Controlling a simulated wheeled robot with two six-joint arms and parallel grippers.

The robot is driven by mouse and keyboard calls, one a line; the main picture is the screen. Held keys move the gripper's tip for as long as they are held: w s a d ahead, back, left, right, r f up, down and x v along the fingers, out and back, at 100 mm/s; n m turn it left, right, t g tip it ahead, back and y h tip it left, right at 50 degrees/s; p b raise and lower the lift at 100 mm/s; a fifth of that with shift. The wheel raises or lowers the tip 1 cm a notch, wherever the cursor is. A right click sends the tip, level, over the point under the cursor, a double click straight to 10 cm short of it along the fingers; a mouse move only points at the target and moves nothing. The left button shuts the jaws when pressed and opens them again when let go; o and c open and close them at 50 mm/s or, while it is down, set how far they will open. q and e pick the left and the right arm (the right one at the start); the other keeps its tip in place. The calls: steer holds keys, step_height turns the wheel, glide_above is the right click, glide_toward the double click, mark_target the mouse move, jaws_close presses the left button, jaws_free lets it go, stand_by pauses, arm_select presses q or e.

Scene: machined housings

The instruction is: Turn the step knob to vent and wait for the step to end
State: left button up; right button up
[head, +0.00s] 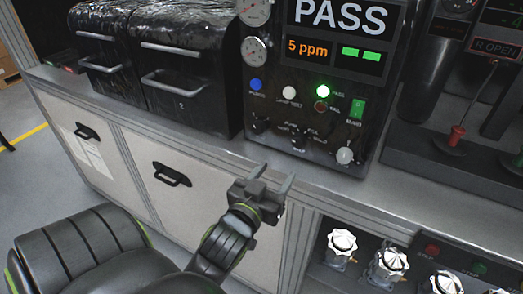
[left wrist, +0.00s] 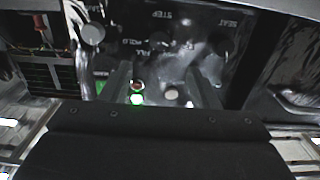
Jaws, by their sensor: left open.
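The black test panel (head: 310,110) stands on the bench, its display reading PASS and 5 ppm with two green bars. The step knob (head: 299,139) is a dark knob low on the panel, ringed by small labels; its pointer direction is too dim to tell. It also shows in the left wrist view (left wrist: 158,41), near the STEP lettering. My left gripper (head: 272,177) is open and empty, below and in front of the step knob, apart from it. In the left wrist view its two fingers (left wrist: 162,85) point at the panel. My right gripper is not in view.
A green lamp (head: 323,91) is lit by PASS. Another dark knob (head: 259,124) and a silver knob (head: 345,155) flank the step knob. Black drawer boxes (head: 190,75) stand left; a red-handled lever (head: 456,135) stands right.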

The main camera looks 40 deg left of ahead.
arm_select(q)
steer(key=shift+p+v, duration=1.05)
steer(key=shift+v, duration=1.8)
step_height(320, 180, down, 38)
steer(key=s+d+m+g+h, duration=0.1)
steer(key=s+m+g+h, duration=0.15)
steer(key=g, duration=0.55)
steer(key=s+a+f+g, duration=0.1)
steer(key=s+f+g, duration=0.3)
steer(key=s+f, duration=0.6)
steer(key=s+a+f+g, duration=0.1)
steer(key=s+f+g, duration=0.3)
steer(key=s+f, duration=0.7)
steer(key=s+h, duration=0.1)
steer(key=s, duration=0.3)
steer(key=shift+s+a, duration=0.3)
steer(key=shift+f, duration=0.1)
